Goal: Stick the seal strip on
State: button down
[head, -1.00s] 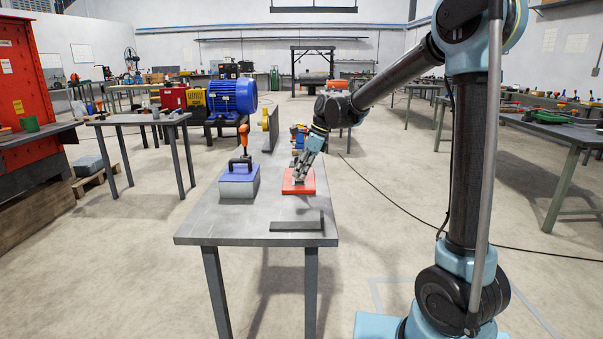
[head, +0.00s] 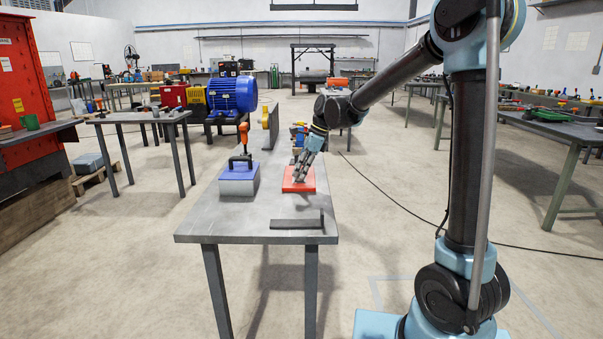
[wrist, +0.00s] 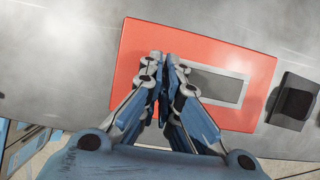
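A flat red plate (head: 298,180) lies on the grey metal table (head: 215,222). My gripper (head: 299,179) points down over the plate. In the wrist view the gripper (wrist: 164,62) has its fingertips together, at the left end of the grey rectangle, covering part of it. I see nothing clearly held between the tips, and I cannot tell whether they touch the plate. I cannot pick out the seal strip for sure.
A dark angled bar (head: 296,223) lies near the table's front edge. A black block (wrist: 294,101) sits beside the plate in the wrist view. The table's front left is clear.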

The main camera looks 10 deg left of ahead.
jog(key=c, duration=1.7)
grip_release()
jog(key=shift+r, duration=0.1)
jog(key=v, duration=1.1)
jog(key=shift+w+d+r, duration=0.15)
jog(key=shift+d+r, duration=0.05)
jog(key=shift+r, duration=0.1)
